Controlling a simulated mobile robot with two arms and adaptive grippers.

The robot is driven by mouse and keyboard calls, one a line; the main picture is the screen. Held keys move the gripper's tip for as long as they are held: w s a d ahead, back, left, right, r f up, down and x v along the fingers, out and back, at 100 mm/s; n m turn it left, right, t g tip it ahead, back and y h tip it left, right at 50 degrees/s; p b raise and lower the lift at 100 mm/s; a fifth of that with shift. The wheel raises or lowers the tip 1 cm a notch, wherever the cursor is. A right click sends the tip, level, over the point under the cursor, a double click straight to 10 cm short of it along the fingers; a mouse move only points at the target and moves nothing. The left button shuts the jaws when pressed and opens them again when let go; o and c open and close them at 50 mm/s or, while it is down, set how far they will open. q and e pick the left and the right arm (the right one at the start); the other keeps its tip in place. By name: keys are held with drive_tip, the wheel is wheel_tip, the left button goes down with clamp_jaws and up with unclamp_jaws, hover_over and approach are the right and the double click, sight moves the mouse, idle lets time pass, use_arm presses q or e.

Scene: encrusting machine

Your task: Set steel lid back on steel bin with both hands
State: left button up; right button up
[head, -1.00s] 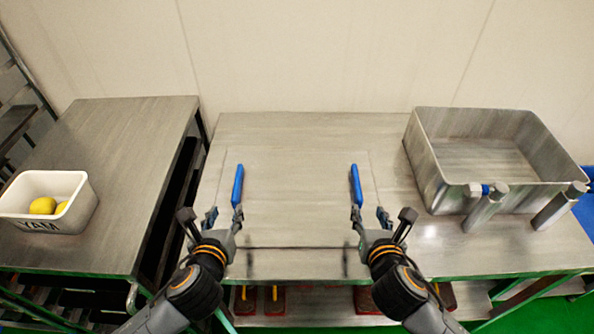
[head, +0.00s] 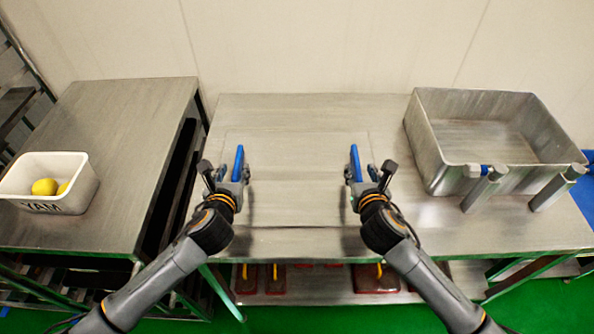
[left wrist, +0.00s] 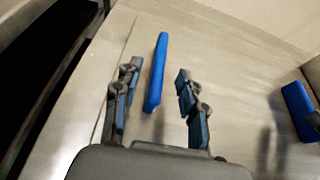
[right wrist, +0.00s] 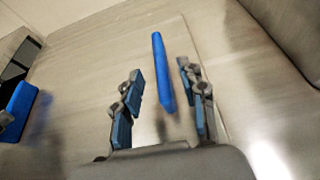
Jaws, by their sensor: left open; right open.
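The flat steel lid (head: 297,190) lies on the middle table, with an upright blue handle at its left (head: 239,162) and right (head: 355,163). The open steel bin (head: 428,152) stands on the right part of the same table. My left gripper (head: 235,173) is open at the left handle; in the left wrist view this handle (left wrist: 157,72) stands between its spread fingers. My right gripper (head: 361,174) is open at the right handle; in the right wrist view that handle (right wrist: 163,72) stands between its fingers. Neither gripper is visibly closed on a handle.
A side table (head: 115,130) at left holds a white box (head: 75,195) with yellow fruit. Red-based items (head: 376,280) sit on the shelf below. A wall closes off the back.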

sight(236, 164)
use_arm(q)
drive_tip(key=shift+x, duration=2.7)
use_arm(e)
drive_tip(key=shift+x, duration=2.7)
use_arm(q)
drive_tip(key=shift+c, duration=0.4)
use_arm(e)
drive_tip(key=shift+c, duration=0.4)
use_arm(q)
clamp_jaws()
use_arm(e)
clamp_jaws()
